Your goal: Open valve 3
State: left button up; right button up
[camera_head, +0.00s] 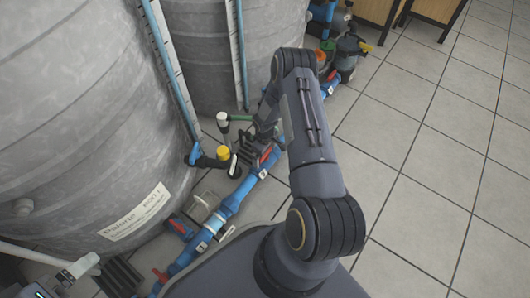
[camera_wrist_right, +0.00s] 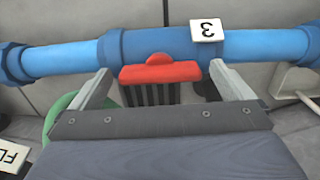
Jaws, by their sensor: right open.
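Valve 3 has a red handle (camera_wrist_right: 160,72) below a blue pipe (camera_wrist_right: 255,46) in the right wrist view. A white tag with a 3 (camera_wrist_right: 207,31), seen upside down, sits on the pipe beside it. The handle's bar lies roughly along the pipe. My right gripper (camera_wrist_right: 161,77) is open, with one finger on each side of the handle and a small gap at each end. In the head view, the red handle (camera_head: 266,154) shows beside my right gripper (camera_head: 256,146), partly hidden by the arm.
Large grey tanks (camera_head: 80,110) stand at the left and back. The blue pipe line runs along their base with other red-handled valves (camera_head: 180,226). A yellow-capped fitting (camera_head: 223,153) stands near the gripper. Open tiled floor (camera_head: 430,170) lies to the right.

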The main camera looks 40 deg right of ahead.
notch_tip(320, 180, up, 7)
jog(key=p, duration=0.3)
jog(key=shift+r, duration=0.35)
jog(key=shift+w+r, duration=0.1)
jog(key=shift+r, duration=0.1)
jog(key=s+a+r+m+t+y, duration=0.1)
jog(key=s+a+r+m, duration=0.15)
jog(key=r, duration=1.25)
jog(key=s+a+r+m+t, duration=0.1)
jog(key=a+r+t, duration=0.15)
jog(key=r, duration=1.15)
jog(key=s+a+r+m+t+y, duration=0.1)
jog(key=s+a+r+y, duration=0.1)
jog(key=s+a+r, duration=0.55)
jog(key=s+a+r+m+t+y, duration=0.1)
jog(key=s+a+r, duration=0.35)
jog(key=s, duration=0.65)
notch_tip(320, 180, up, 37)
jog(key=p, duration=3.7)
jog(key=shift+a+p, duration=0.15)
jog(key=shift+p, duration=0.15)
